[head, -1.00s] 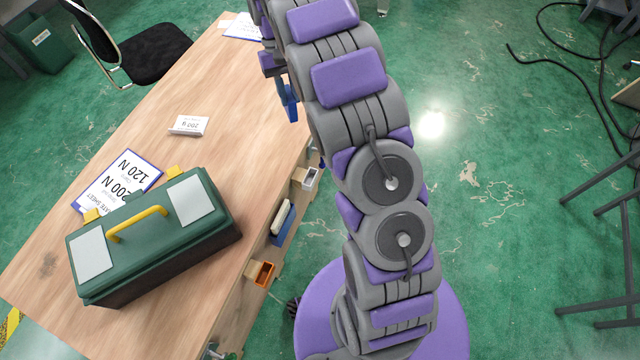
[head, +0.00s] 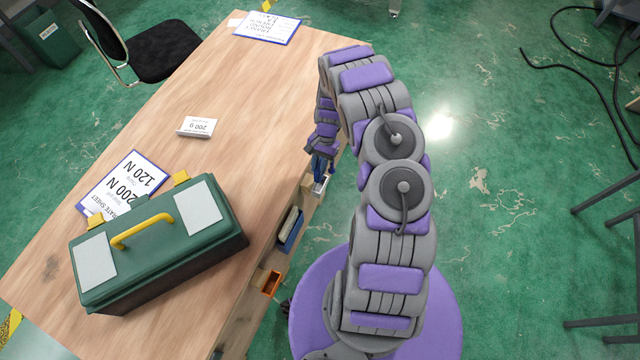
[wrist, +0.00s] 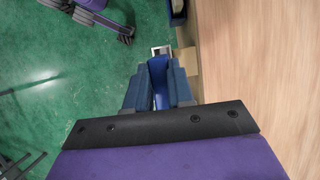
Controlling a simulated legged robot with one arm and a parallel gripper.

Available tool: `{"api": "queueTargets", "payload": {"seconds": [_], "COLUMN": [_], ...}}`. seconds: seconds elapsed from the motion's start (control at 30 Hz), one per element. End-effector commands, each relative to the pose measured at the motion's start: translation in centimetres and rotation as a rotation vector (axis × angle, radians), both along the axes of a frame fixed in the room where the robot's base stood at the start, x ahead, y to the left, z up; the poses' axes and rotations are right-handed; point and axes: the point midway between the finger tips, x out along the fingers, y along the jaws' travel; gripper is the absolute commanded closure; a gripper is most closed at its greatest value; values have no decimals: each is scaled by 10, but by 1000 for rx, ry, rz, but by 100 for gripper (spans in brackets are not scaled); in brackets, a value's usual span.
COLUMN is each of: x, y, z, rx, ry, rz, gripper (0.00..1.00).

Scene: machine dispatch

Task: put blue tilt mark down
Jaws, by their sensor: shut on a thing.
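My gripper (head: 322,155) is at the table's right edge, pointing down over a small whitish open holder (head: 320,186) on the table's side. In the wrist view my gripper (wrist: 158,88) is shut on the blue tilt mark (wrist: 158,72), a flat blue piece between the two dark blue fingers. The blue tilt mark also shows in the head view (head: 318,168), small and partly hidden by the gripper. The holder's rim (wrist: 162,49) appears just beyond the mark's end in the wrist view. I cannot tell whether the mark touches it or is inside.
A blue holder (head: 291,236) with a pale item and an orange holder (head: 271,284) line the same table side. On the wooden table (head: 245,95) are a green toolbox (head: 150,262), a 200 g card (head: 197,127) and sheets (head: 122,185). Floor on the right is clear near me.

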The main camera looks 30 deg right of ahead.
Motion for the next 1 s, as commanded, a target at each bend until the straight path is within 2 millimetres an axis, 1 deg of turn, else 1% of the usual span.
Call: {"api": "queueTargets", "payload": {"seconds": [0.03, 0.2, 0.3, 0.47, 0.7, 0.93, 0.97, 1.0], "x": [-1, -2, -1, 0, 0, 1, 0, 0], "y": [0, -3, -3, -3, -3, -3, -3, -3], "z": [-9, -39, -50, -62, -92, -93, -93, -93], "rx": [2, 9, 9, 8, 6, 6, 6, 6], "ry": [2, 5, 3, 1, 1, -1, 0, 1], "rz": [0, -1, 1, 3, 1, 2, 2, 2], "gripper": [100, 100, 100, 100, 100, 100, 75, 71]}}
